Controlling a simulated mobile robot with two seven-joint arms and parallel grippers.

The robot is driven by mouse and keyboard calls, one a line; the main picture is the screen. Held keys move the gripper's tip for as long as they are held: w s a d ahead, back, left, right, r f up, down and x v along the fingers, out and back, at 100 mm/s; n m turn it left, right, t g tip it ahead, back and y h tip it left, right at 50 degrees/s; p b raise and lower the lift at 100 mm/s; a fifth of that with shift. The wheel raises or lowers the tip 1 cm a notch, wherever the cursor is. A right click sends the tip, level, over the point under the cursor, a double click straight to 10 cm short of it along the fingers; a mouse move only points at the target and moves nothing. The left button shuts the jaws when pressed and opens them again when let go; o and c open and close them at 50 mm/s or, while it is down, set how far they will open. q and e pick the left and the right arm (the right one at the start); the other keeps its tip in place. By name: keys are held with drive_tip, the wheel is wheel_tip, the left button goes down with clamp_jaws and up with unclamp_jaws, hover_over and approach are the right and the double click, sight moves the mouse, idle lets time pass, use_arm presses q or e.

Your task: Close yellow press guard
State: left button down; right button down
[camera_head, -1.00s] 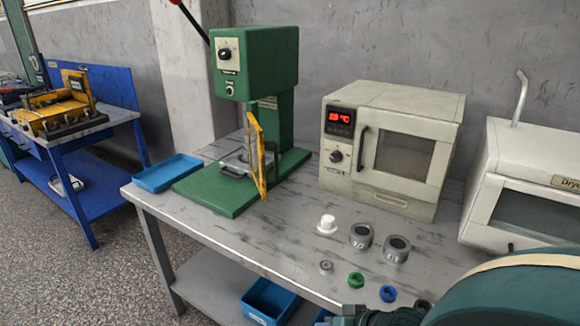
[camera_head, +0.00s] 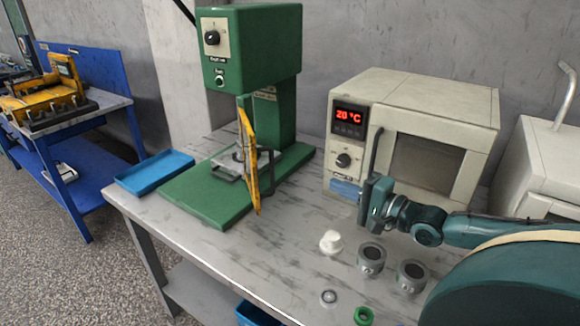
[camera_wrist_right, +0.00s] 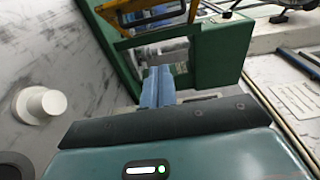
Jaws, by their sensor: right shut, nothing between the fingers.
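The yellow press guard (camera_head: 251,170) stands upright on the green press (camera_head: 252,45). In the head view it shows nearly edge-on, swung out at the front right of the press, beside the metal fixture (camera_head: 230,165) on the green base. My right gripper (camera_head: 345,190) is shut and empty, in front of the oven's lower left and to the right of the guard, clear of it. Part of the yellow guard (camera_wrist_right: 145,18) shows at the top. My left gripper is out of view.
A beige oven (camera_head: 415,125) stands close behind my right gripper. A white knob-shaped part (camera_head: 331,242) and grey cylinders (camera_head: 371,258) stand at the table's front. A blue tray (camera_head: 155,172) lies left of the press. The tabletop between guard and gripper is clear.

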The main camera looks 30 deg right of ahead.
use_arm(q)
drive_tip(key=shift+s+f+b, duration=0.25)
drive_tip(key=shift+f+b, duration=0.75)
drive_tip(key=shift+b, duration=0.15)
use_arm(e)
drive_tip(key=a+x, duration=0.3)
drive_tip(key=x, duration=0.9)
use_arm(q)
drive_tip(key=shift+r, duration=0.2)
use_arm(e)
drive_tip(key=shift+s, duration=0.1)
